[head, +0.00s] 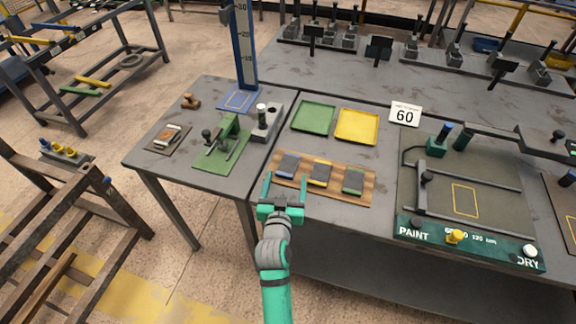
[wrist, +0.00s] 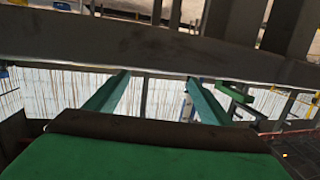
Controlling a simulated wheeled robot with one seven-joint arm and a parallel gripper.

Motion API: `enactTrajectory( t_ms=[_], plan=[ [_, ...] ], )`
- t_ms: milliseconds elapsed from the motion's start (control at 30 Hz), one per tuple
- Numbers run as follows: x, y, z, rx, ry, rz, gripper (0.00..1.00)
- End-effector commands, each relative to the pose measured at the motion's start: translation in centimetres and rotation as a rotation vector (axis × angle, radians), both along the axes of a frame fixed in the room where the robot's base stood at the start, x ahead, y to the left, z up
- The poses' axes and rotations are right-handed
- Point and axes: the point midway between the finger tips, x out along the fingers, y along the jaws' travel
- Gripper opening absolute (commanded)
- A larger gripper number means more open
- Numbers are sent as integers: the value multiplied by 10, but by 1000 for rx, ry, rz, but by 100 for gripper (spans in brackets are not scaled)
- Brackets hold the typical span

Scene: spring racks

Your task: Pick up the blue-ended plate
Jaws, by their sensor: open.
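The blue-ended plate (head: 288,166) is a small dark grey plate with blue at its end. It lies leftmost in a row of three on a wooden board (head: 374,192). Beside it lie a yellow-ended plate (head: 321,173) and a green-ended plate (head: 353,181). My gripper (head: 285,181) is open and empty at the table's front edge, in front of the blue-ended plate in the head view; its height is hard to judge. In the wrist view, its two green fingers (wrist: 158,78) stand apart with nothing between them. I cannot make out the plates there.
Behind the board lie a green tray (head: 314,117) and a yellow tray (head: 357,127). A "60" sign (head: 405,114) stands right of them. A green fixture (head: 222,146) is on the left table. A paint station (head: 468,190) fills the right. Bare tabletop lies around the board.

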Motion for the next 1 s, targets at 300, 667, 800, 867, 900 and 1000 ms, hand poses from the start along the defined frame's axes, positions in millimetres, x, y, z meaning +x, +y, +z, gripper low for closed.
enactTrajectory(
  t_ms=[300, 667, 800, 867, 900, 1000],
  plan=[
    [37, 0, -8, 0, -1, 6, 75],
    [51, -2, -10, 0, 0, 6, 75],
    [51, -2, -10, 0, 0, 6, 56],
    [51, -2, -10, 0, 0, 6, 41],
    [51, -2, -10, 0, 0, 6, 32],
    [51, -2, -10, 0, 0, 6, 8]
  ],
)
